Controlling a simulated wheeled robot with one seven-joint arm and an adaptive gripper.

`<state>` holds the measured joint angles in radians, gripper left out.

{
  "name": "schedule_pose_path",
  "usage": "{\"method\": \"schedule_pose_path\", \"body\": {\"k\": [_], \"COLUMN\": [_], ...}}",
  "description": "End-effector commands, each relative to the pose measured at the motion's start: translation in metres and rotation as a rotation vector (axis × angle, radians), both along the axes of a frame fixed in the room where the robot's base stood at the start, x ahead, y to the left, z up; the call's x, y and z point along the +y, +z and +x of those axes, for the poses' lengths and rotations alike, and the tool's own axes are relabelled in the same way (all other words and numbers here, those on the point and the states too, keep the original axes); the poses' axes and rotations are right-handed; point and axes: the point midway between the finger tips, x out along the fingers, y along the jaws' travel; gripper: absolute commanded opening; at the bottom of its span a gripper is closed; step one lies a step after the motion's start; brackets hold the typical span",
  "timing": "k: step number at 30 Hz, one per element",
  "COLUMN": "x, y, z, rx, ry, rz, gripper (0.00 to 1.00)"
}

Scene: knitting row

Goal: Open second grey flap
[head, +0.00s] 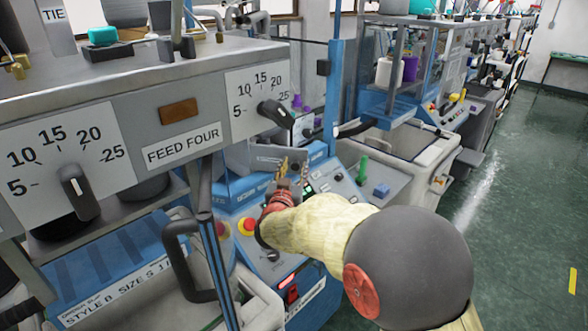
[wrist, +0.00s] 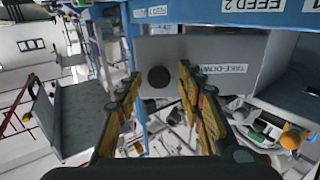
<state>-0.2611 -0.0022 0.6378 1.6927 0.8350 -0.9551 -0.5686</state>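A grey panel (wrist: 215,48) with a TAKE-DOWN label and a dark round knob (wrist: 158,77) faces my gripper in the wrist view. A grey panel with a small label (head: 264,160) also shows behind my fingertips in the head view; I cannot tell which flap counts as second. My gripper (wrist: 155,88) is open, its two gold-padded fingers apart with nothing between them. The knob lies between and beyond the fingertips, apparently not touched. In the head view my gripper (head: 283,170) is in front of the machine, below the right dial; my arm hides part of the control panel.
A red button on a yellow base (head: 247,225) and a green knob (head: 363,168) are near my arm. A FEED FOUR housing (head: 180,115) overhangs at left. Another grey plate (wrist: 85,115) stands left of my fingers in the wrist view. The green floor (head: 520,200) at right is clear.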

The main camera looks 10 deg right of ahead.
Motion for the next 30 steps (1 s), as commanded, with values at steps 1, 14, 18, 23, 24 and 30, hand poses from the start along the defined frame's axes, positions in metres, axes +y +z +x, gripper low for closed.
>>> {"method": "schedule_pose_path", "body": {"k": [1,14,18,23,24,30], "x": [0.000,0.007,0.019,0.031,0.034,0.044], "y": [0.000,0.000,0.000,-0.001,0.000,-0.001], "z": [0.000,-0.017,-0.043,-0.073,-0.080,-0.104], "rx": [0.001,0.001,0.001,0.001,0.001,0.001], "ry": [0.000,0.001,0.003,0.003,0.003,0.002], "rz": [0.000,-0.001,-0.001,-0.001,0.001,0.000], "gripper": [0.39,0.39,0.39,0.39,0.39,0.39]}}
